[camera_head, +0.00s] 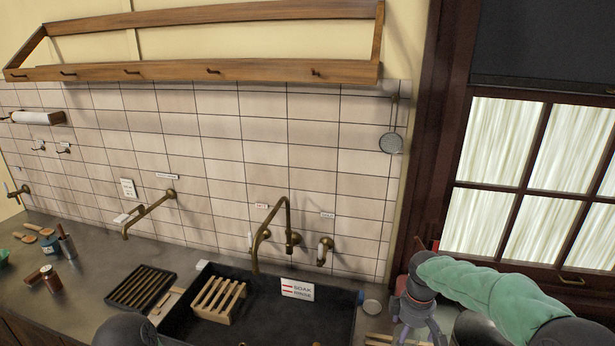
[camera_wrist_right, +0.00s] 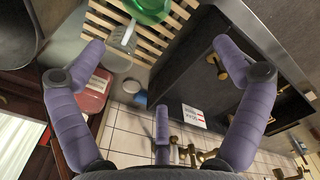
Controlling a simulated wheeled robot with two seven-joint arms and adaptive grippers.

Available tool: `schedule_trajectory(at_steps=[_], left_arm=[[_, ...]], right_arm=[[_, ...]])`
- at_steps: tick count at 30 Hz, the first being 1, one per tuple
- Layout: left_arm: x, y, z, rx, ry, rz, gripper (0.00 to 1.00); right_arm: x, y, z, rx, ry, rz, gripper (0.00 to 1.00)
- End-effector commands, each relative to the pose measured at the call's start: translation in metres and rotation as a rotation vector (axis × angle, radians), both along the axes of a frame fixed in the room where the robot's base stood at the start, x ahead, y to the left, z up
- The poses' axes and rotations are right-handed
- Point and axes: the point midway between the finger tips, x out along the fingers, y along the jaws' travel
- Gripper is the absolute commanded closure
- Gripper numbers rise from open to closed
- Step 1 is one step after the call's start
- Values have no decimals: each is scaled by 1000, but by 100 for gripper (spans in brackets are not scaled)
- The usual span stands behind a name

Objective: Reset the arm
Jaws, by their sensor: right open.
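My right gripper (camera_head: 414,308) is at the right end of the counter in the head view, with its arm in a green sleeve. In the right wrist view its purple fingers (camera_wrist_right: 160,65) are spread wide with nothing between them. Below them are a slatted wooden rack (camera_wrist_right: 118,32) with a round green item (camera_wrist_right: 150,6) on it, and the edge of the dark sink (camera_wrist_right: 205,75). In the head view a dark rounded shape at the bottom left is probably part of my left arm; my left gripper does not show.
The dark sink (camera_head: 330,322) holds a wooden rack (camera_head: 218,300) and a white sign (camera_head: 297,289). Brass taps (camera_head: 287,240) stick out above it. A slatted tray (camera_head: 140,288) and small jars stand left. A reddish box (camera_wrist_right: 92,92) is near my right fingers.

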Motion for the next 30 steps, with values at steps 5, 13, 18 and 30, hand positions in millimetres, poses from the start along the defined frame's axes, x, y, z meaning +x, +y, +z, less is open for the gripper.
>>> schedule_trajectory(at_steps=[5, 13, 18, 30], left_arm=[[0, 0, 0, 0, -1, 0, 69], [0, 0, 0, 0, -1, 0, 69], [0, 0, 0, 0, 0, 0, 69], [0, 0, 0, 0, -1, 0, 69]], right_arm=[[-5, 11, -31, 33, 12, -37, 1], [-20, 35, -90, 105, 27, -130, 1], [-43, 58, -143, 171, 52, -242, 1], [-182, 128, -286, 324, 168, -812, 1]])
